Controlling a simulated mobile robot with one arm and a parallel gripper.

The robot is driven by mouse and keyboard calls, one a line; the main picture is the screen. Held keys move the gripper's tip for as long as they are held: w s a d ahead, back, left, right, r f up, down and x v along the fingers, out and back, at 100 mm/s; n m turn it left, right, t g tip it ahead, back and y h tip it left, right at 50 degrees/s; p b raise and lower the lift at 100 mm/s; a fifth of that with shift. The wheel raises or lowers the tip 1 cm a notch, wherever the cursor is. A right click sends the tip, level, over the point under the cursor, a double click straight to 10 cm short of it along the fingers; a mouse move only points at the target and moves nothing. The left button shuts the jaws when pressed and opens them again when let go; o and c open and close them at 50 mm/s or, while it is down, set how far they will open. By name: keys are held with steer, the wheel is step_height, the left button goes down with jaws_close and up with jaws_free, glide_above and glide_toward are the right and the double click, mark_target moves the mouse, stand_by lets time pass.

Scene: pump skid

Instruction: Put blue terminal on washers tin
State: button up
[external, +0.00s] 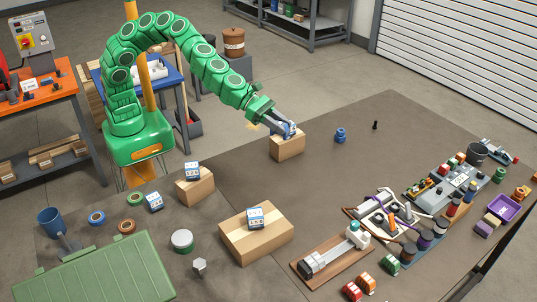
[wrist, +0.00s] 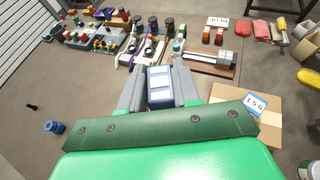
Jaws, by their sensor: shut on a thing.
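My gripper (external: 288,130) is shut on a blue terminal with a white face, which shows between the fingers in the wrist view (wrist: 160,85). In the external view the fingers are just above a small cardboard box (external: 287,150); I cannot tell whether the terminal touches it. A round, pale-topped tin (external: 182,241), probably the washers tin, stands at the front left, well away from my gripper. Its label is not readable.
A green case (external: 95,268) lies at the front left, near tape rolls and a blue cup (external: 50,221). A hex nut (external: 199,266) is beside the tin. A vise on a board (external: 332,259) and cable parts crowd the right. The mat's back middle is mostly clear.

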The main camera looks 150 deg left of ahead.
steer(key=s+d+f+n+g+y, duration=0.2)
steer(key=d, duration=2)
steer(key=s+d+r+n+y, duration=0.1)
steer(key=s+d, duration=0.4)
steer(key=d, duration=0.3)
steer(key=s+d+r+n+y, duration=0.1)
steer(key=s+d, duration=0.5)
steer(key=d, duration=0.2)
glide_above(182, 237)
steer(key=shift+g, duration=0.4)
steer(key=shift+f, duration=11.85)
steer(key=shift+f, duration=0.1)
